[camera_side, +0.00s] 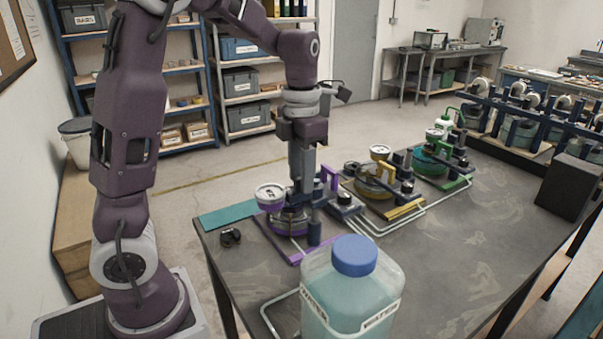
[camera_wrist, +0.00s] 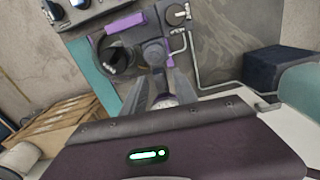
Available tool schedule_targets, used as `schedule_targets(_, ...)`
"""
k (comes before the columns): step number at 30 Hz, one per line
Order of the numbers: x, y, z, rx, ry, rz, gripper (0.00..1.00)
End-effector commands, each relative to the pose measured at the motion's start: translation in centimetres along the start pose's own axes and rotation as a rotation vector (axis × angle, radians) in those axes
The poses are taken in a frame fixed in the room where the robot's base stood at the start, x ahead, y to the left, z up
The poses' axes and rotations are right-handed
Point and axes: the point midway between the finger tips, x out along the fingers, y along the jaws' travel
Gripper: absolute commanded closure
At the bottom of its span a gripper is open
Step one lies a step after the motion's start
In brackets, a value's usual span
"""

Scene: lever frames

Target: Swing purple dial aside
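The purple dial (camera_side: 271,196) is a round gauge with a white face and a purple rim. In the side view it stands on the purple station, just left of my gripper (camera_side: 302,205). My gripper points straight down over the station, its tips partly hidden by the station's parts. In the wrist view my gripper (camera_wrist: 157,62) has its two fingers around or beside a dark post; I cannot tell whether they touch it. A purple bar (camera_wrist: 126,22) and a dark ring (camera_wrist: 117,58) lie beyond the fingers. The dial cannot be picked out for certain in the wrist view.
A yellow station (camera_side: 385,190) and a green station (camera_side: 440,160) stand farther along the grey table (camera_side: 440,260). A large bottle with a blue cap (camera_side: 354,255) stands in front. White tubing runs between stations.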

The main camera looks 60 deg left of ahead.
Motion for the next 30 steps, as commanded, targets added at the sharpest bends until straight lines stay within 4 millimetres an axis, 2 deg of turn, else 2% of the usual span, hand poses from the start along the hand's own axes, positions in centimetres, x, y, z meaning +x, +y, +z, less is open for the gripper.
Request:
schedule_targets(2, -0.8, 0.0, 0.1, 0.001, -0.004, 0.001, 0.65)
schedule_targets(9, -5.6, 0.1, 0.1, 0.0, -0.005, 0.002, 0.65)
schedule_targets(12, -6.7, 0.0, 0.1, 0.0, -0.004, 0.001, 0.65)
schedule_targets(30, -7.0, 0.0, 0.0, 0.0, -0.001, 0.0, 0.65)
